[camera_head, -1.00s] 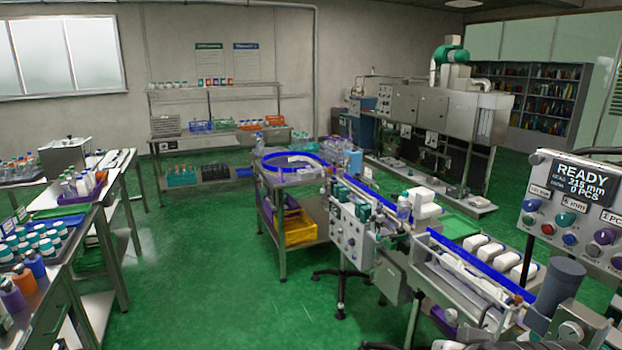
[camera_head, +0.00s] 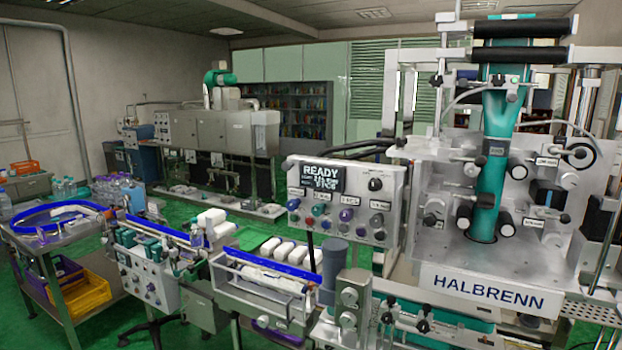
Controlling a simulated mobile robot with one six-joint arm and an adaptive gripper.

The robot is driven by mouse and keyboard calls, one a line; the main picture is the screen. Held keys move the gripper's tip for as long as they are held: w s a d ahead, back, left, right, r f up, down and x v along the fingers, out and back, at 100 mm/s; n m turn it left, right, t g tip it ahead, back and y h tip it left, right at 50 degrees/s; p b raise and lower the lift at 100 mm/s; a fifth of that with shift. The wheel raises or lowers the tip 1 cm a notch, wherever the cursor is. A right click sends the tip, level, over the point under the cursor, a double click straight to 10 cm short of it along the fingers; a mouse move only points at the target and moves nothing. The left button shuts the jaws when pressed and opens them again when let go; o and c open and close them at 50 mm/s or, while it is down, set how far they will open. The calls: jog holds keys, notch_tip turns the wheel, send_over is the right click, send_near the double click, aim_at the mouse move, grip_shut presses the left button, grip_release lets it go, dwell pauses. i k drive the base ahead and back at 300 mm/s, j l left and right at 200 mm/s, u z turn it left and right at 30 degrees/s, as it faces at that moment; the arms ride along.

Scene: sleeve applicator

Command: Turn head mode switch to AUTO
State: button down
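The grey control panel (camera_head: 343,204) stands left of the HALBRENN sleeve machine (camera_head: 480,200). Its screen (camera_head: 324,177) reads READY, with smaller lines beneath. A black knob (camera_head: 375,184) sits right of the screen. Several coloured knobs and buttons, such as a purple one (camera_head: 346,215), sit below with small white labels. The labels are too small to read, so I cannot tell which control is the head mode switch or where it points. My gripper is not in view.
A conveyor with a blue rail (camera_head: 265,264) and white bottles (camera_head: 284,250) runs left of the machine. A dark grey cylinder (camera_head: 334,268) stands below the panel. A steel cart with a yellow crate (camera_head: 84,296) is at left. Green floor (camera_head: 110,325) shows in front.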

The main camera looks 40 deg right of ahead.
aim_at(375, 184)
jog(key=z, duration=1.3)
